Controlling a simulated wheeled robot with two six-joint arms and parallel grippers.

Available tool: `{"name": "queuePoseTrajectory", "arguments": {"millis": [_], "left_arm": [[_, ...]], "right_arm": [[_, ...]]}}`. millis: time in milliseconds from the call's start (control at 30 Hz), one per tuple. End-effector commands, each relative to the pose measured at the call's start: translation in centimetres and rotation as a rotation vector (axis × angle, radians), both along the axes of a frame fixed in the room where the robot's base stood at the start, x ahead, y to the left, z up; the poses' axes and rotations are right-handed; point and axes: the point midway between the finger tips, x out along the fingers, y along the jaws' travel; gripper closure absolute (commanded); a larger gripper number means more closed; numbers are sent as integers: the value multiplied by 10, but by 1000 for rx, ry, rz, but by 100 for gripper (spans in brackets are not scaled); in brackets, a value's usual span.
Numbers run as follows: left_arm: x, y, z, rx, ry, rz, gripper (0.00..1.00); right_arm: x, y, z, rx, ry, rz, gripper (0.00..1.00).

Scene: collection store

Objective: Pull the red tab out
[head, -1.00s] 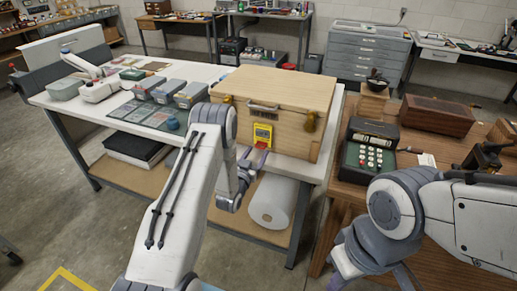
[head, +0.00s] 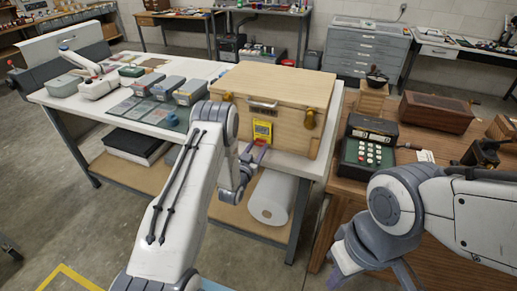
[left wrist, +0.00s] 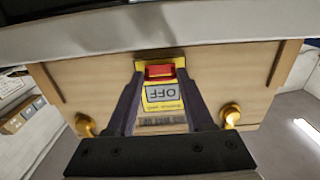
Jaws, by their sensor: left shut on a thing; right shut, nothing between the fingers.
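A pale wooden case (head: 285,90) stands on the white-topped bench, its front facing me. A yellow plate (head: 262,130) is on its front. The left wrist view shows the plate with the word OFF (left wrist: 162,92), upside down there, and the red tab (left wrist: 160,71) beside it. My left gripper (head: 256,152) is at the plate, its two dark fingers (left wrist: 160,78) shut on the red tab from both sides. In the head view the fingers mostly hide the tab. My right gripper (head: 344,264) is low at the bottom, away from the case, partly out of frame, and shut.
Brass latches sit on the case front, one at its right (head: 310,119). Grey bins (head: 168,88) stand left of the case. A white roll (head: 271,198) lies on the shelf below.

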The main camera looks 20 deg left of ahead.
Motion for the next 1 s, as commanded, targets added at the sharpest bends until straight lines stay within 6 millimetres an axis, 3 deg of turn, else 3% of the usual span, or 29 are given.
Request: {"name": "queuePoseTrajectory", "arguments": {"millis": [133,367,400,433,767,1000], "left_arm": [[-11,-3,-2,-1,3,-16,100],[-11,-6,-2,-1,5,-18,100],[-11,-6,-2,-1,6,-18,36],[-11,-6,-2,-1,6,-18,33],[-12,-4,-2,-1,4,-13,33],[-42,-3,-4,-2,6,-11,33]], "right_arm": [[0,0,-6,0,0,0,100],[0,0,-5,0,0,0,100],[0,0,-5,0,0,0,100],[0,0,-5,0,0,0,100],[0,0,-5,0,0,0,100],[0,0,-15,0,0,0,100]]}}
